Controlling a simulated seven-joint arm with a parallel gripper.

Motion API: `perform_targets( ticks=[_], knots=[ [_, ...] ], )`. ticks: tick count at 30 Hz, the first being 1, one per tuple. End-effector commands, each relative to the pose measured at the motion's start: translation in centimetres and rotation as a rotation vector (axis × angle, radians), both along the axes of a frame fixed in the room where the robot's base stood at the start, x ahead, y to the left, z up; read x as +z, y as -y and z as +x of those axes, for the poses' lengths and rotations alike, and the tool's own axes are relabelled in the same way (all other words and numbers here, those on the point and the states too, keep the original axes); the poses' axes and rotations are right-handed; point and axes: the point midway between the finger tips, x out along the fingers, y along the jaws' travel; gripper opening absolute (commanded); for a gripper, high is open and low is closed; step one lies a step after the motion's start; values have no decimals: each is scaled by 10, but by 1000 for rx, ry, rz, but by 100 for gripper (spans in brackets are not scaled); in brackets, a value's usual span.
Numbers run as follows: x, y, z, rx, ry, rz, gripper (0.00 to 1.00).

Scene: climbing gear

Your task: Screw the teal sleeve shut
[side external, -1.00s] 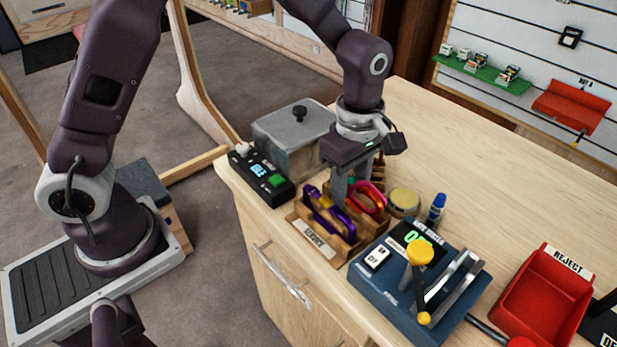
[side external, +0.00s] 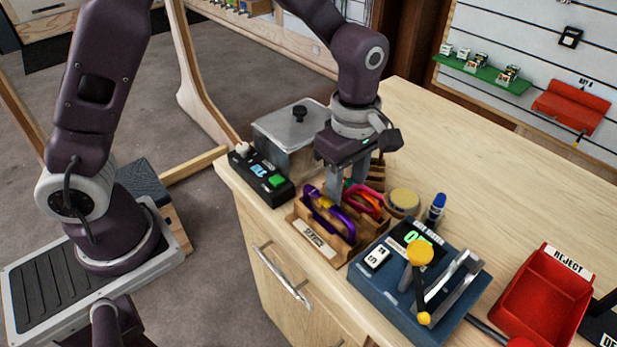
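A wooden rack (side external: 345,252) on the bench holds several carabiners upright. A purple carabiner (side external: 338,222) with an orange-yellow part stands at the front, and a pink-red carabiner (side external: 372,203) stands behind it. A small teal-green patch (side external: 349,183), possibly the teal sleeve, shows beside my fingers; its thread position is too small to tell. My gripper (side external: 340,200) points down into the rack among the carabiners. Its fingers partly hide them, and I cannot tell whether they touch or grip anything.
A lidded grey metal box (side external: 290,135) and a black button box (side external: 262,178) stand left of the rack. A round tin (side external: 404,201), a blue bottle (side external: 435,210) and a blue lever fixture (side external: 380,290) stand right. A red reject bin (side external: 545,300) is farther right. The back bench is clear.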

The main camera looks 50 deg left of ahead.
Motion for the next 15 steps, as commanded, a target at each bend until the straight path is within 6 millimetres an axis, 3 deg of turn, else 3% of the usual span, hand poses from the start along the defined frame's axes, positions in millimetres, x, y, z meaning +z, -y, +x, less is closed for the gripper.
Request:
perform_targets(
  ticks=[15],
  knots=[
    [17, 0, 0, 0, 0, 0, 40]
  ],
)
